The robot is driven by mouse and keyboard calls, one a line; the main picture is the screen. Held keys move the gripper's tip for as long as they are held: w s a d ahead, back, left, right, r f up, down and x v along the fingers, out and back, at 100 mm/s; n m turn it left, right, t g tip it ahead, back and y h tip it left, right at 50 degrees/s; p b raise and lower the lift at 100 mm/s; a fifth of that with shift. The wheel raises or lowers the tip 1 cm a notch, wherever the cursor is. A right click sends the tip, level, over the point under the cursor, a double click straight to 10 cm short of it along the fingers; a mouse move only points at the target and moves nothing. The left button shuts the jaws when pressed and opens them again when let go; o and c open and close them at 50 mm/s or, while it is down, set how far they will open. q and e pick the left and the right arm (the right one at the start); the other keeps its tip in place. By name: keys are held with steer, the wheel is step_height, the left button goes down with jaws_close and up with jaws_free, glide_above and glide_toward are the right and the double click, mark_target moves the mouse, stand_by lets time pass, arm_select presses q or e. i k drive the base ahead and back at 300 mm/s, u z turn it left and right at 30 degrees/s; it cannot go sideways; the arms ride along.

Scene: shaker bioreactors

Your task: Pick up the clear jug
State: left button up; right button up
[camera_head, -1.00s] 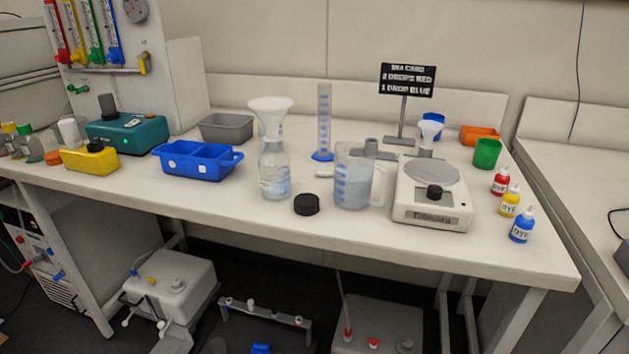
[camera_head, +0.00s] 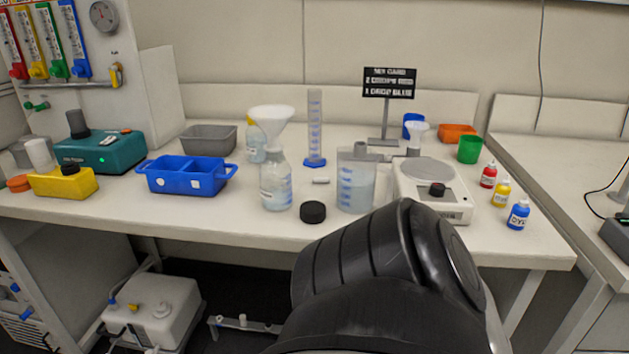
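The clear jug (camera_head: 356,184) stands upright on the white table, left of the white scale. It has blue graduation marks and holds some clear liquid. Its right side, where a handle showed earlier, is partly hidden in the gap by the scale and my arm. A black arm link of mine (camera_head: 390,280) rises in front of the table at the lower middle, below the jug in the picture. Neither gripper shows in the head view.
A clear bottle with a white funnel (camera_head: 272,112) and a black cap (camera_head: 312,212) stand left of the jug. A graduated cylinder (camera_head: 315,130) is behind. The scale (camera_head: 430,205) crowds the jug's right. Dye bottles (camera_head: 502,192) stand at right. A blue bin (camera_head: 187,187) is at left.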

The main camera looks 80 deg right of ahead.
mark_target(356, 167)
steer(key=i, duration=0.45)
steer(key=z, duration=1.1)
